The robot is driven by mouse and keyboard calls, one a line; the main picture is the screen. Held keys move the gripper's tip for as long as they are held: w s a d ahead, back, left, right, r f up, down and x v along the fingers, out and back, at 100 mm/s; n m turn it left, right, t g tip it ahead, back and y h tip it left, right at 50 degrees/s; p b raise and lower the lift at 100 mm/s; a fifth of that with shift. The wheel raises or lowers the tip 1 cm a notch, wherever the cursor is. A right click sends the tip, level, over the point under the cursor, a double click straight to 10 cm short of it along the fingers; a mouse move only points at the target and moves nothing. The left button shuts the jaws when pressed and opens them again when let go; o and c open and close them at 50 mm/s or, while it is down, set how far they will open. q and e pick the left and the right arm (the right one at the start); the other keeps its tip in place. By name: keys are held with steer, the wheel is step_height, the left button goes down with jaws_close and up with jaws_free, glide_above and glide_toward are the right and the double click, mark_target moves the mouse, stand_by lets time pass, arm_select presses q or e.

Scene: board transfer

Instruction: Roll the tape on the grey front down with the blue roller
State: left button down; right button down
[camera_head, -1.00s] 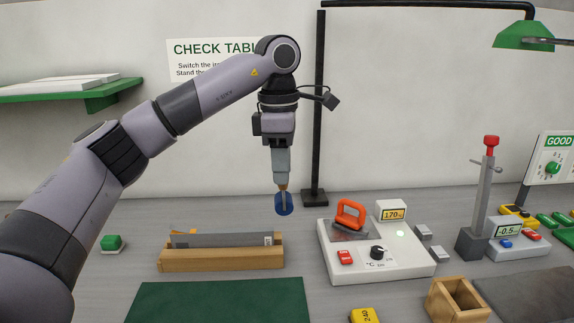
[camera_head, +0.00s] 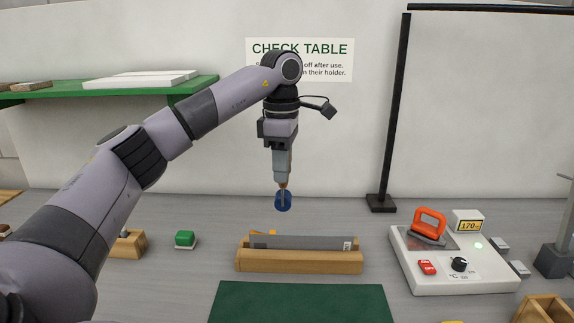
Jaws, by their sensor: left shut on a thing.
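My left gripper (camera_head: 283,180) is shut on the blue roller (camera_head: 283,201) and holds it upright in the air. In the picture the roller is above the middle of the wooden holder (camera_head: 300,262), apart from it. The grey front (camera_head: 305,242) stands in this holder, with a small pale label near its right end. I cannot make out the tape on it for certain. My right gripper is not in view.
A hot plate unit (camera_head: 470,278) with an orange-handled tool (camera_head: 430,222) stands to the right. A green mat (camera_head: 300,303) lies in front of the holder. A green button box (camera_head: 185,240) is to the left. A black post (camera_head: 392,120) rises behind.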

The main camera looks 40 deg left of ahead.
arm_select(q)
steer(key=shift+s+a+f, duration=0.1)
steer(key=shift+s+a, duration=0.15)
steer(key=shift+a, duration=0.35)
steer(key=shift+a+f, duration=0.15)
steer(key=shift+f, duration=3)
steer(key=shift+f, duration=0.4)
steer(key=shift+s, duration=0.1)
steer(key=shift+s+a, duration=1.6)
steer(key=shift+a, duration=0.3)
steer(key=shift+w+d, duration=1.65)
steer(key=shift+d, duration=0.3)
steer(key=shift+s+a, duration=1.65)
steer(key=shift+a, duration=0.3)
steer(key=shift+w+d, duration=0.9)
steer(key=shift+d, duration=0.2)
